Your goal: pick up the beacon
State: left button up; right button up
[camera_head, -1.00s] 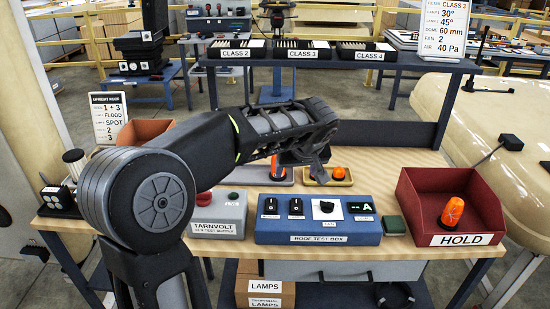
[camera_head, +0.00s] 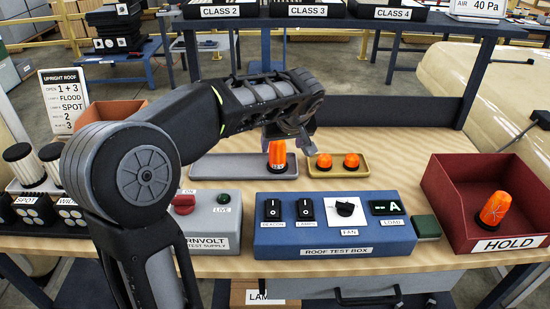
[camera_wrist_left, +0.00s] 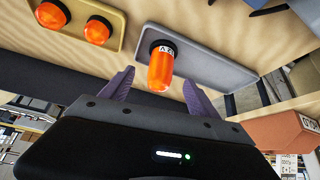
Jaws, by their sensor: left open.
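An orange beacon (camera_head: 277,153) with a dark base stands upright on the grey tray (camera_head: 220,167) behind the blue test box. Two small orange domes (camera_head: 324,161) (camera_head: 351,160) sit on the tan tray (camera_head: 338,171) to its right. Another orange beacon (camera_head: 495,208) leans in the red HOLD bin (camera_head: 448,190). My left gripper (camera_head: 297,147) is open, close behind and above the grey tray's beacon. In the left wrist view that beacon (camera_wrist_left: 160,72) shows between the open fingers (camera_wrist_left: 158,80); nothing is gripped. My right gripper is out of view.
The blue roof test box (camera_head: 318,235) and grey supply box (camera_head: 208,222) stand in front of the trays. Lamps (camera_head: 25,165) and a sign card (camera_head: 65,100) are at left. A dark raised back edge (camera_head: 400,112) runs behind. Bare wood lies right of the tan tray.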

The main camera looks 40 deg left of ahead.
aim_at(280, 150)
pick_arm(q)
jog(key=shift+w+a+f, duration=0.2)
jog(key=shift+f, duration=0.45)
jog(key=shift+w+a+r, duration=0.1)
jog(key=shift+a, duration=0.05)
jog(key=shift+x, duration=1.25)
jog(key=x, duration=0.5)
jog(key=shift+s+f, duration=0.2)
jog(key=shift+f, duration=0.05)
jog(key=shift+c, duration=0.4)
